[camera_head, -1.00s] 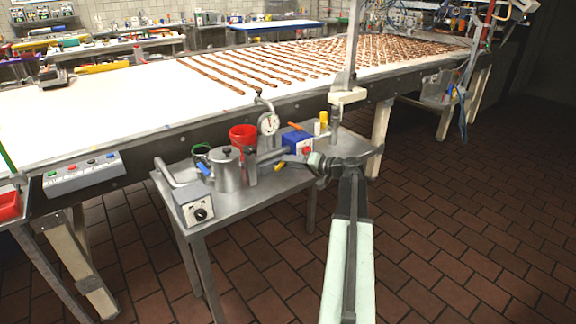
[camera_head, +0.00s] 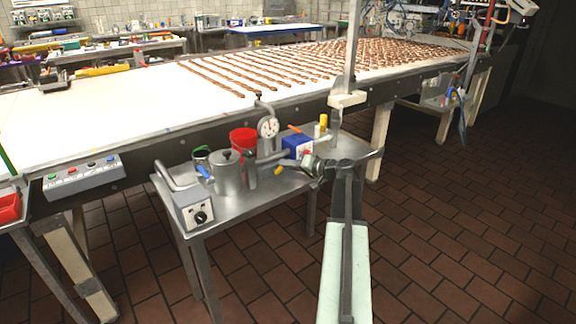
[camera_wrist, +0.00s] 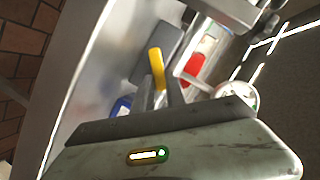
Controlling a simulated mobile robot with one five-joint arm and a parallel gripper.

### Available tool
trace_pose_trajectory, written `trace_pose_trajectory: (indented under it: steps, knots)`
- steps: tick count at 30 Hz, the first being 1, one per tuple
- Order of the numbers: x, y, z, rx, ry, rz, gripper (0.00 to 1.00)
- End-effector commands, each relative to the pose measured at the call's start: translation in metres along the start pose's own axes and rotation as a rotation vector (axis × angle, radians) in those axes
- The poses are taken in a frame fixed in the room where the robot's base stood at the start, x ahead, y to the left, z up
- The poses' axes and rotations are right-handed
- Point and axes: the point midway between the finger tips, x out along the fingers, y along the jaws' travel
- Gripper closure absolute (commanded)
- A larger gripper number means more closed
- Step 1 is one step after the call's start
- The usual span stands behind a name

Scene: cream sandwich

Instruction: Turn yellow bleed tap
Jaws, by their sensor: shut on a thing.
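The yellow bleed tap (camera_head: 278,170) is a small yellow lever low beside the metal pot and pipework on the steel side table. It also shows in the wrist view (camera_wrist: 155,68), upright and slightly bent, just beyond my fingers. My gripper (camera_head: 290,167) reaches in from the right at the tap. In the wrist view my gripper (camera_wrist: 165,92) is shut on the lower end of the yellow lever. The exact contact is partly hidden by the fingers and the wrist body.
The steel side table (camera_head: 250,202) also carries a metal pot (camera_head: 228,172), a red bucket (camera_head: 243,139), a round gauge (camera_head: 268,128), a blue box (camera_head: 297,146) and a control box (camera_head: 197,213). The long conveyor (camera_head: 110,110) runs behind. Brick floor is open at right.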

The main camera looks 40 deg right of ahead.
Motion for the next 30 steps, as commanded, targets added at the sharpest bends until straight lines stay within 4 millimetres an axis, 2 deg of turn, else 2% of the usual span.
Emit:
trace_pose_trajectory:
  steps: [18,30]
  knots:
    - [0.0,-0.022,0.005,-0.419,-0.003,0.174,1.0]
    - [0.002,-0.027,0.009,-0.59,-0.003,0.246,1.0]
